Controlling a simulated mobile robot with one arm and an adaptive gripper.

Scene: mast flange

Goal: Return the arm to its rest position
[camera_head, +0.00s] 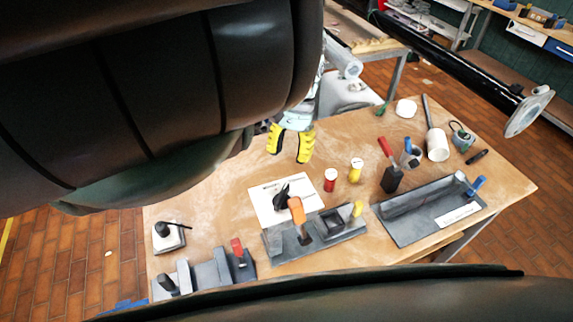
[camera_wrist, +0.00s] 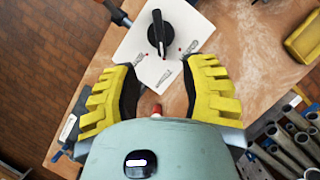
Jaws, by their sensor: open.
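My gripper (camera_head: 289,155) has yellow ribbed fingers and hangs over the far left part of the wooden table (camera_head: 215,205). Its fingers are spread and nothing is between them. In the wrist view, the open gripper (camera_wrist: 162,72) frames a white sheet (camera_wrist: 128,48) with a black knob (camera_wrist: 157,32) on it. That sheet also lies near the table's middle in the head view (camera_head: 265,205), apart from the gripper. A small red thing (camera_wrist: 157,109) shows just past the palm edge, mostly hidden. My dark arm covers the upper left of the head view.
A black pole with a pale flange (camera_head: 528,110) reaches in at upper right.

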